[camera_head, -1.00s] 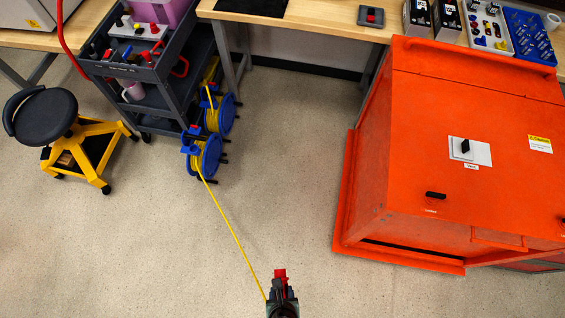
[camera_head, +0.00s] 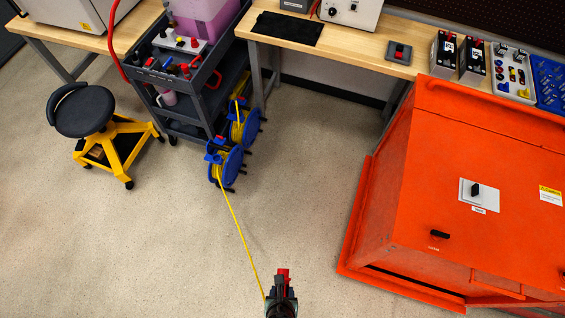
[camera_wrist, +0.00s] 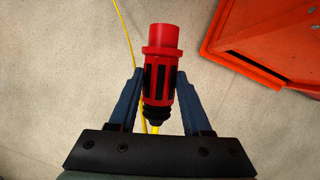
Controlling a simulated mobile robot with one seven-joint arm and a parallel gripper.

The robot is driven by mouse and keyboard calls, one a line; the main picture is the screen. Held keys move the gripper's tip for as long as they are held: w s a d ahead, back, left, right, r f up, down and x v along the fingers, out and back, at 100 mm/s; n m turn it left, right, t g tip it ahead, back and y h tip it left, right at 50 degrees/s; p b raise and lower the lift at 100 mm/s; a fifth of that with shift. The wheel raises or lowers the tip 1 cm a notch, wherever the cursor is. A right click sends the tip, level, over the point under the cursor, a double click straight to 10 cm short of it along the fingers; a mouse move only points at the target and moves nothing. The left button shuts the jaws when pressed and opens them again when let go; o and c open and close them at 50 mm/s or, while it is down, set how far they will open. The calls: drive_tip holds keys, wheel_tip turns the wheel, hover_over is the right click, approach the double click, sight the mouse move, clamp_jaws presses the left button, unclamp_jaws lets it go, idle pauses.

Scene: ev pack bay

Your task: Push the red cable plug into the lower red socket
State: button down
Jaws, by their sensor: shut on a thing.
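The red cable plug (camera_wrist: 161,70) is held between the two blue fingers of my gripper (camera_wrist: 160,90) in the wrist view. Its red front end points away from the palm, and its black ribbed rear faces the palm. A yellow cable (camera_head: 238,232) runs from the gripper to a blue reel on the floor. In the head view my gripper (camera_head: 282,290) is at the bottom middle with the red plug (camera_head: 283,275) in it, over open floor. The lower red socket cannot be made out in any view.
A large orange cabinet (camera_head: 420,190) with black handles stands at the right. Blue cable reels (camera_head: 228,166) stand on the floor beside a grey cart (camera_head: 190,88). A stool (camera_head: 85,112) with a yellow base is at the left. Workbenches line the back; the middle floor is clear.

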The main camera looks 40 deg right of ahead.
drive_tip(key=shift+w+d+r+p, duration=0.15)
drive_tip(key=shift+w+r+p, duration=0.1)
drive_tip(key=shift+r+p, duration=0.25)
drive_tip(key=shift+w+d+r+p, duration=0.1)
drive_tip(key=shift+w+r+p, duration=0.15)
drive_tip(key=shift+r, duration=0.4)
drive_tip(key=shift+w+d+r+b, duration=0.15)
drive_tip(key=shift+w+r, duration=0.05)
drive_tip(key=shift+r, duration=0.2)
drive_tip(key=shift+w+d+r+b, duration=0.15)
drive_tip(key=shift+w+r, duration=0.05)
drive_tip(key=shift+r, duration=0.2)
drive_tip(key=w+d+r, duration=0.4)
drive_tip(key=w+r, duration=0.3)
drive_tip(key=r, duration=0.9)
drive_tip(key=w+d+r, duration=0.4)
drive_tip(key=w+r, duration=0.3)
drive_tip(key=r, duration=0.8)
drive_tip(key=w+d+r, duration=0.4)
drive_tip(key=w+r, duration=0.4)
drive_tip(key=r, duration=0.8)
drive_tip(key=shift+r, duration=0.35)
drive_tip(key=shift+s, duration=0.1)
